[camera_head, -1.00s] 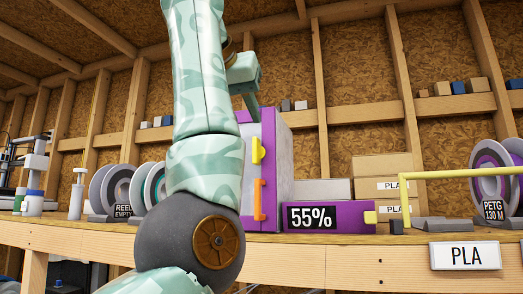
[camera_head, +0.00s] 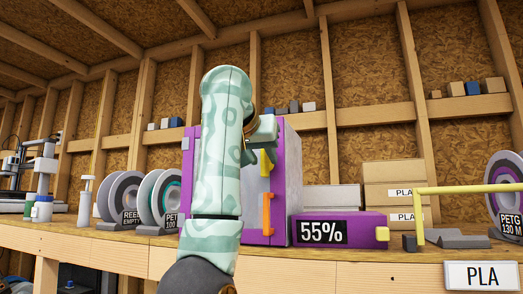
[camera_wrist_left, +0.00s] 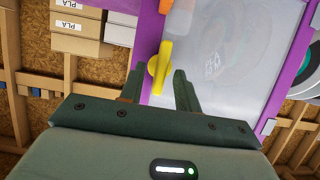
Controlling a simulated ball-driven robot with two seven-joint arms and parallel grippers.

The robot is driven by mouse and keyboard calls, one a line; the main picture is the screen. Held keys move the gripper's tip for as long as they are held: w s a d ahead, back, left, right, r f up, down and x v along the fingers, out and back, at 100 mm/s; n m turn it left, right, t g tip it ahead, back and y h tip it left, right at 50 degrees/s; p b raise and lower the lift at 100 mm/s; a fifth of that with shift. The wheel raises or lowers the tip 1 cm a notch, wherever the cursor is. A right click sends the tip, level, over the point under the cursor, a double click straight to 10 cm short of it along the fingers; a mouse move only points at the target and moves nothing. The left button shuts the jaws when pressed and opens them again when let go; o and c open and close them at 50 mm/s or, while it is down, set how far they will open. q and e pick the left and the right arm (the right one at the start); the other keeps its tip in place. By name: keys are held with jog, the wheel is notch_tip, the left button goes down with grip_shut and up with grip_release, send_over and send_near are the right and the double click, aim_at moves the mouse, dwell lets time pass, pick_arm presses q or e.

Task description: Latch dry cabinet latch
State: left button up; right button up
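The dry cabinet (camera_head: 290,180) stands on the bench, purple-edged with a pale door; my left arm hides much of its front. Its yellow latch (camera_head: 265,163) sits on the right side of the door front, roughly upright, above an orange handle (camera_head: 268,215). My left gripper (camera_head: 259,148) is at the latch's upper end. In the left wrist view the gripper (camera_wrist_left: 157,82) is open, its fingers on either side of the yellow latch (camera_wrist_left: 160,66), which appears between or just beyond the tips. I cannot tell whether they touch. My right gripper is not in view.
A purple box reading 55% (camera_head: 340,229) stands right of the cabinet, near a yellow rail (camera_head: 460,190). Cardboard PLA boxes (camera_head: 393,185) are stacked behind. Spools (camera_head: 150,200) stand to the left. The bench edge (camera_head: 380,272) runs along the front.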

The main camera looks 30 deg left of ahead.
pick_arm(q)
jog(key=shift+w+a+f, duration=0.1)
jog(key=shift+w+f, duration=0.1)
jog(key=shift+w, duration=0.15)
jog(key=shift+s, duration=0.1)
grip_shut()
